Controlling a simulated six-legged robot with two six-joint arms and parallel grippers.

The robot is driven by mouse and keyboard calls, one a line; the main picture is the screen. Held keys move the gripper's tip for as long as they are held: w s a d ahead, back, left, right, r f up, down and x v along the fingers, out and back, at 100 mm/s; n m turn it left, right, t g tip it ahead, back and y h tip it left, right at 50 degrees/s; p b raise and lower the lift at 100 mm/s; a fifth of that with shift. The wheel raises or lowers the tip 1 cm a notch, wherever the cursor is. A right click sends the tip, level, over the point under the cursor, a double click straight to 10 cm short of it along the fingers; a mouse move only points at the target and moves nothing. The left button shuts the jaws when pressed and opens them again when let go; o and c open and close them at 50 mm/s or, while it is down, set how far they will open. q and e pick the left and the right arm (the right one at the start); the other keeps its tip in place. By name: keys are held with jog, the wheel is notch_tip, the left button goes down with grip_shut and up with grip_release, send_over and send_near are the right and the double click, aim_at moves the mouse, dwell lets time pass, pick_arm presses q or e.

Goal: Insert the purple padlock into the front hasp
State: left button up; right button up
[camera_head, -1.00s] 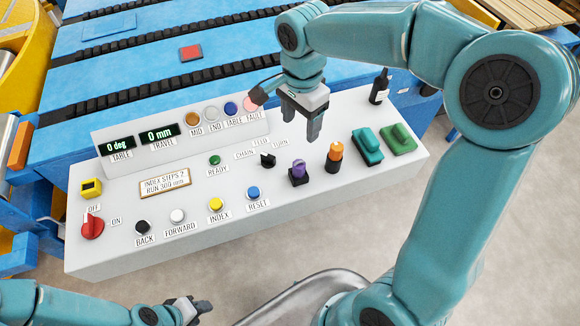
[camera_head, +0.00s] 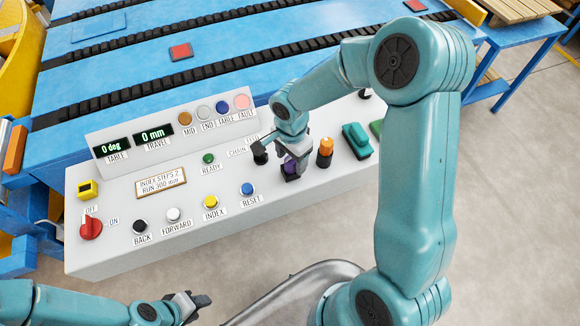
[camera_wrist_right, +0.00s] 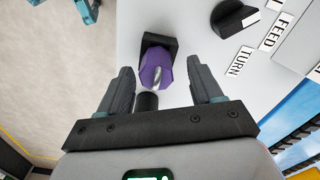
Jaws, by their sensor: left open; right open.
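The purple padlock (camera_head: 288,167) sits on a small black block on the white console. The right wrist view shows the padlock (camera_wrist_right: 152,70) with a bright metal shackle. My right gripper (camera_head: 294,162) is down over it. In the right wrist view its open fingers (camera_wrist_right: 162,82) lie on either side of the padlock's near part, with gaps between. My left gripper (camera_head: 194,303) is open and empty at the lower left, apart from the console. I cannot pick out the front hasp with certainty.
An orange-topped piece (camera_head: 325,150) and a teal block (camera_head: 356,141) stand right of the padlock. A black selector knob (camera_head: 260,152) is close on its left. Several push buttons, a red switch (camera_head: 91,228) and a yellow box (camera_head: 88,189) are further left. A blue conveyor lies behind.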

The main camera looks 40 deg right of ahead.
jog(key=shift+s+f, duration=0.15)
jog(key=shift+f, duration=0.05)
jog(key=shift+s+r, duration=0.1)
jog(key=shift+s, duration=0.05)
jog(key=shift+w, duration=0.2)
grip_shut()
jog(key=shift+s, duration=0.1)
jog(key=shift+r, duration=0.55)
notch_tip(320, 180, up, 19)
jog(key=b, duration=0.1)
